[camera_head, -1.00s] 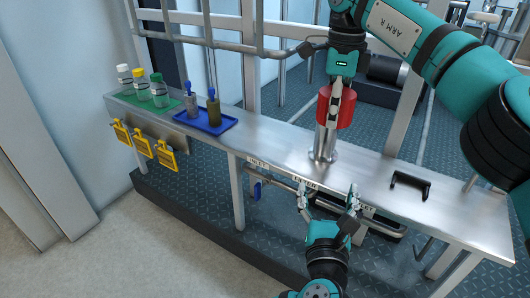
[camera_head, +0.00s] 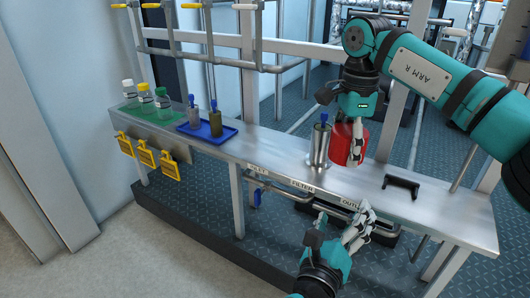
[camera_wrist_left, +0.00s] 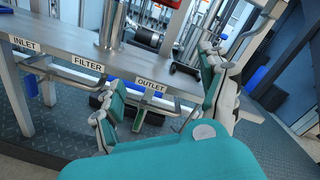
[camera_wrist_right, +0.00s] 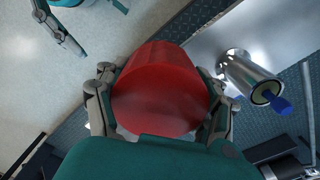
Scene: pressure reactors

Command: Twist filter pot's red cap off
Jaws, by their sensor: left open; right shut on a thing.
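The filter pot (camera_head: 319,150) is a shiny metal cylinder on the bench behind the FILTER label. Its top is open, and a blue-topped insert (camera_wrist_right: 274,101) shows in its mouth. The red cap (camera_head: 342,142) is off the pot, just right of it in the head view. My right gripper (camera_head: 355,155) is shut on the cap from above. In the right wrist view the cap (camera_wrist_right: 165,90) sits between both fingers, apart from the pot (camera_wrist_right: 243,72). Whether the cap touches the bench is unclear. My left gripper (camera_head: 342,220) is open and empty in front of the bench, near the OUTLET label.
A black bracket (camera_head: 401,186) stands on the bench to the right. A blue tray (camera_head: 207,139) with two blue-topped items and a green mat (camera_head: 152,115) with three bottles are at the left. Yellow tags (camera_head: 145,157) hang in front. Pipes run below the bench's front edge.

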